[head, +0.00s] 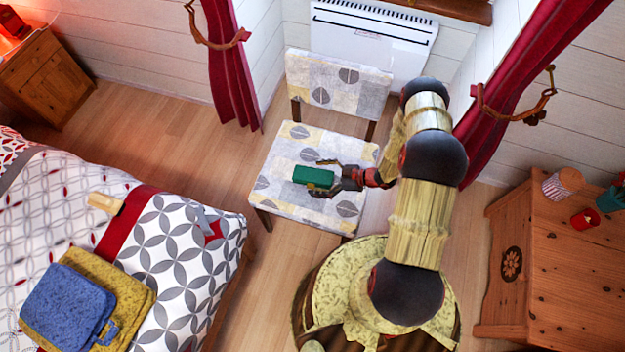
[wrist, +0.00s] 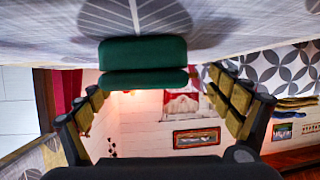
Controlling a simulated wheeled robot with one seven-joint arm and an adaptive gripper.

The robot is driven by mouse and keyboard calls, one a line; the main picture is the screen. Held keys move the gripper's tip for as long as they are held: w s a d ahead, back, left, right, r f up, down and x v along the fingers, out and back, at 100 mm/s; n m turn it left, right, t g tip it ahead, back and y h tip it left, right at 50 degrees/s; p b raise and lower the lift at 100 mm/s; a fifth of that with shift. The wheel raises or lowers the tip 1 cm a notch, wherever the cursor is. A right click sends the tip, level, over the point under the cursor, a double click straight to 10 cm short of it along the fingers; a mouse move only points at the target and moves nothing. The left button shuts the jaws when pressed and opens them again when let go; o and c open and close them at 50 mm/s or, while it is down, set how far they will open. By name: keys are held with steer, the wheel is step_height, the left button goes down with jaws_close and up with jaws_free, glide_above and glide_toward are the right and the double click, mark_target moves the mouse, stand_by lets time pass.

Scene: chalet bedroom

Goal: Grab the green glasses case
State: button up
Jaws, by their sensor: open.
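The green glasses case (head: 313,175) lies on the patterned seat of the chair (head: 292,205). In the head view my gripper (head: 326,178) is at the case's right side, with its fingers reaching toward it. In the wrist view the case (wrist: 143,60) is ahead, between the two open fingers of my gripper (wrist: 160,95) and near their tips. I cannot tell how far the fingers reach along the case.
The chair's backrest (head: 337,84) rises behind the seat. A bed (head: 170,255) with folded towels (head: 70,305) is at the left. A wooden dresser (head: 560,260) with cups and a plant pot stands at the right. Bare floor (head: 180,130) lies between bed and chair.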

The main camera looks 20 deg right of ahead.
steer(key=shift+x, duration=0.9)
steer(key=c, duration=1.5)
steer(key=shift+o, duration=0.2)
steer(key=shift+r, duration=0.1)
